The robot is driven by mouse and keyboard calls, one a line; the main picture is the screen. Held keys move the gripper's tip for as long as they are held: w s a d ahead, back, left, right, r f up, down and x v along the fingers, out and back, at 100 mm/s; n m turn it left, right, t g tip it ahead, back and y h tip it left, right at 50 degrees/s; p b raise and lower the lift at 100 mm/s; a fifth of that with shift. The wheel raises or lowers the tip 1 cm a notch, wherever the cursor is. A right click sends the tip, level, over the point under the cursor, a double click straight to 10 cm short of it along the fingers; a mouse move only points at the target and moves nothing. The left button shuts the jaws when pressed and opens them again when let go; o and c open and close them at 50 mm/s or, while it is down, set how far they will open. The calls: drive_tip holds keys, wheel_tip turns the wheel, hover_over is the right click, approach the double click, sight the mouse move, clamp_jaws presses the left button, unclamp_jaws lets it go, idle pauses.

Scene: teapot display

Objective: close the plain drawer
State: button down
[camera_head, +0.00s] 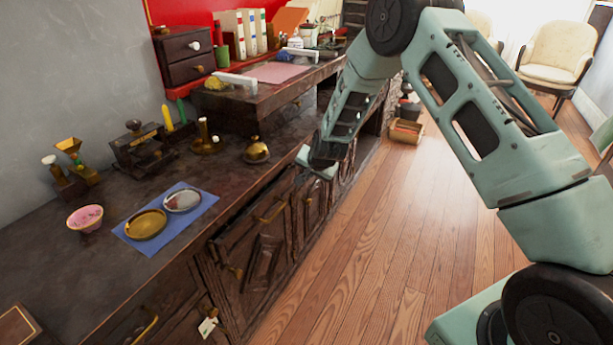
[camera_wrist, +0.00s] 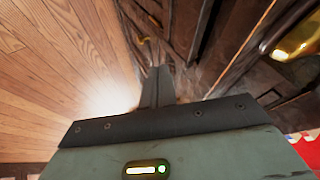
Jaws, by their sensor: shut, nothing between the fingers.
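A dark wooden cabinet runs along the wall, with carved fronts and brass handles. One drawer front (camera_head: 245,235) stands out from under the countertop, with a dark gap along its top edge. I cannot tell for sure whether it is the plain drawer. My gripper (camera_wrist: 158,72) shows in the wrist view with its two dark fingers together and nothing between them. In the head view, my wrist is beside the cabinet front, beyond that drawer front, and the fingertips are hard to make out. Dark wood lies close to the fingers in the wrist view; contact cannot be told.
The countertop (camera_head: 120,188) holds a blue mat (camera_head: 184,221) with two metal dishes, a pink bowl (camera_head: 85,218), a brass pot (camera_head: 256,151) and a black grinder-like device (camera_head: 142,152). The wooden floor (camera_head: 375,250) beside the cabinet is clear.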

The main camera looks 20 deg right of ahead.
drive_tip(key=c, duration=2.1)
unclamp_jaws()
drive_tip(key=v, duration=0.6)
drive_tip(key=shift+r, duration=0.15)
drive_tip(key=shift+c, duration=0.2)
drive_tip(key=o, duration=0.5)
drive_tip(key=shift+s+d, duration=0.1)
drive_tip(key=shift+s, duration=0.2)
drive_tip(key=s+d+f+t+b, duration=0.2)
drive_tip(key=d+f+b, duration=0.2)
drive_tip(key=f, duration=0.2)
drive_tip(key=m+t+y+b, duration=0.1)
drive_tip(key=t+y+b, duration=0.2)
drive_tip(key=y+b, duration=0.6)
approach(278, 212)
drive_tip(key=shift+y, duration=0.3)
drive_tip(key=x, duration=0.3)
drive_tip(key=b+x, duration=0.1)
drive_tip(key=x, duration=0.2)
drive_tip(key=b+x, duration=0.1)
drive_tip(key=x, duration=0.3)
drive_tip(key=shift+w+d+f, duration=0.15)
drive_tip(key=shift+f, duration=0.15)
drive_tip(key=shift+w, duration=0.2)
